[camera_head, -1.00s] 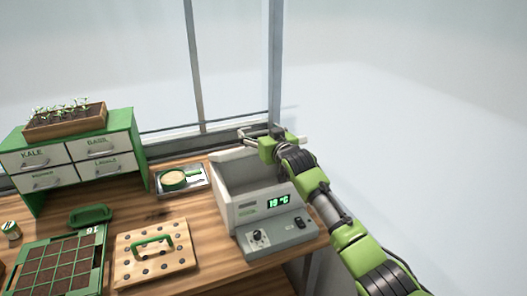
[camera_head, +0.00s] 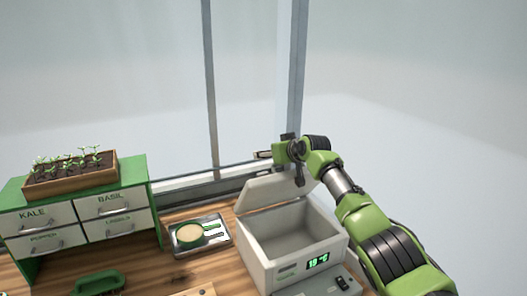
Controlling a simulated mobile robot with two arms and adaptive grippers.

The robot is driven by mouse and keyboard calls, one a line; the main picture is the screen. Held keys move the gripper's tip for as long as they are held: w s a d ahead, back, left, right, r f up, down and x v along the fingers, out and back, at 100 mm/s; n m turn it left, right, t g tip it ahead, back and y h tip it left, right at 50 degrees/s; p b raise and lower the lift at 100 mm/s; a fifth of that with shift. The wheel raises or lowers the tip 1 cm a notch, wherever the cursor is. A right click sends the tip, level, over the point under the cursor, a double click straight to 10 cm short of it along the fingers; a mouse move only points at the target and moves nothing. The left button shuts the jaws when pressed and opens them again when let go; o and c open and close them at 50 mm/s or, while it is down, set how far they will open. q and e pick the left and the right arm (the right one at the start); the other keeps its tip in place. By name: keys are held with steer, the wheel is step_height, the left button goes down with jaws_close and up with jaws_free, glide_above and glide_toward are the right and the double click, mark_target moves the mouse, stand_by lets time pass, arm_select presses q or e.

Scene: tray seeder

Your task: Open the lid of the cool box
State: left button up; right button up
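The cool box (camera_head: 262,270) is a pale box with a green 19 °C display, at the right end of the wooden bench. Its lid (camera_head: 268,192) stands raised along the back edge, tilted, and the empty-looking inside shows. My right gripper (camera_head: 270,154) is just above and behind the lid's upper edge, towards its right end. I cannot tell whether it touches the lid, and its finger gap is unclear. My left gripper is not in view.
A tray with a round green-rimmed dish (camera_head: 190,235) lies left of the cool box. A green drawer cabinet (camera_head: 154,200) carries a wooden planter of seedlings (camera_head: 72,181). A green handle (camera_head: 97,283) is at lower left. Window posts stand behind the bench.

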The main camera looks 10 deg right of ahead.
steer(key=o, duration=0.4)
steer(key=s+d, duration=0.1)
steer(key=s+d+r, duration=0.2)
steer(key=shift+d, duration=0.25)
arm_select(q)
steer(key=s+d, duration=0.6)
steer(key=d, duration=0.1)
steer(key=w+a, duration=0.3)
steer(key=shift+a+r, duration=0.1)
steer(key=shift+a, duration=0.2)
arm_select(e)
steer(key=shift+o, duration=0.2)
steer(key=v, duration=1.1)
steer(key=shift+s+a, duration=0.35)
steer(key=shift+s, duration=0.05)
